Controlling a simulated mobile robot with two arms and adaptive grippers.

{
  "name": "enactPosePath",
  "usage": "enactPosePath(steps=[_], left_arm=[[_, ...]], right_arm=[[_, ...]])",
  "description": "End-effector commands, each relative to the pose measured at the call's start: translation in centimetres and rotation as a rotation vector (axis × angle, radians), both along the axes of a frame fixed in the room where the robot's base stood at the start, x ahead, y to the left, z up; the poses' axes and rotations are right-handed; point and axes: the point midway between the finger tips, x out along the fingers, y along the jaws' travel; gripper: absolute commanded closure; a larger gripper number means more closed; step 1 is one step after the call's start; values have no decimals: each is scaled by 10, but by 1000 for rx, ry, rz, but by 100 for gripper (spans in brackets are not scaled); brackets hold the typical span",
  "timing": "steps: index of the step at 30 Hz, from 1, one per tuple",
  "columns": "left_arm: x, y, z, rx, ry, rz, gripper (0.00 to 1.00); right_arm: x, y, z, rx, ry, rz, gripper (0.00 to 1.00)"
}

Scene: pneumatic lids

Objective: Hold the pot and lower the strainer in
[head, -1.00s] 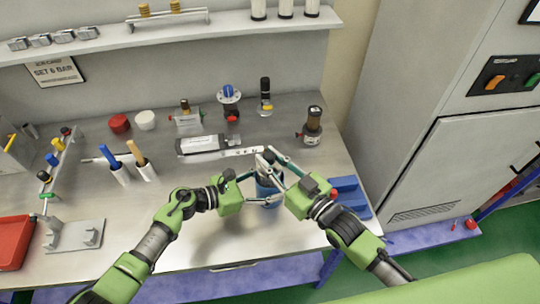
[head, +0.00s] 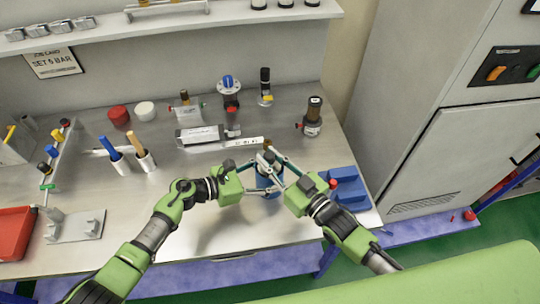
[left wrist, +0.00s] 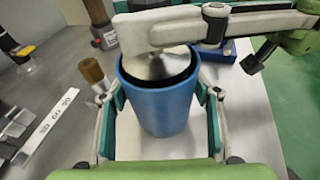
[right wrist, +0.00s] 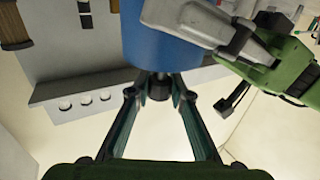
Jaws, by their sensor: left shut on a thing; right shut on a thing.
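The blue pot (head: 266,184) stands upright above the bench near its front right; it also shows in the left wrist view (left wrist: 161,112). My left gripper (left wrist: 160,105) is shut on it, with one finger on each side of its wall. The grey strainer (left wrist: 160,67) is at the pot's dark mouth, its lower part inside the rim. My right gripper (head: 270,157) is above the pot and shut on the strainer's dark knob (right wrist: 158,87). The fingers cover the strainer's top, and the pot wall hides its lower end.
A blue block (head: 345,192) lies right of the pot. Two white holders (head: 145,161) stand left. The bench's front middle is clear.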

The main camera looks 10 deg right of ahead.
Motion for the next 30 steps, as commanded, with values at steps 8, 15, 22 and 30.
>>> enactPosePath(steps=[8,15,22,30], left_arm=[[-5,2,-9,13,10,-3,62],[-4,2,-9,13,10,-3,62],[-4,2,-9,13,10,-3,62],[-4,2,-9,13,10,-3,62]], right_arm=[[0,0,-10,1,-1,0,100],[0,0,-10,1,-1,0,100],[0,0,-10,1,-1,0,61],[-1,-1,-11,-1,1,0,61]])
